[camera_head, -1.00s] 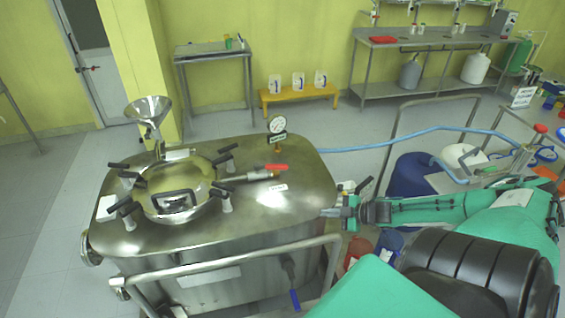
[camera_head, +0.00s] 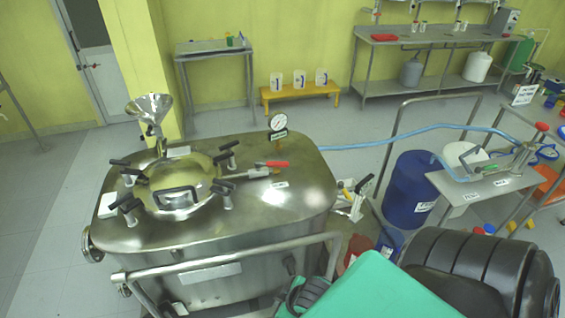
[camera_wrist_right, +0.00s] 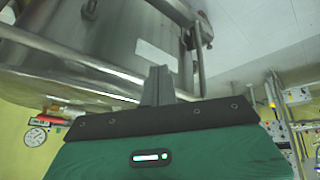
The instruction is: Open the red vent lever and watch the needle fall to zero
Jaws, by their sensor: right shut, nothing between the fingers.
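The red vent lever (camera_head: 277,164) lies along the lid of the steel reactor (camera_head: 250,215), on a small valve fitting. It may also show as a small red shape in the wrist view (camera_wrist_right: 38,121). The pressure gauge (camera_head: 277,123) stands on the lid behind it; its white dial also shows in the wrist view (camera_wrist_right: 35,137), but the needle is too small to read. My right gripper (camera_wrist_right: 158,85) is shut and empty, beside the reactor's wall and rail, apart from the lever. In the head view its tip is low by the front rail and hard to make out. My left gripper is out of view.
A steel rail (camera_head: 230,257) runs along the reactor's front. The lid also carries a round hatch (camera_head: 178,190) with black clamps and a funnel (camera_head: 149,108). Floor behind the reactor is free.

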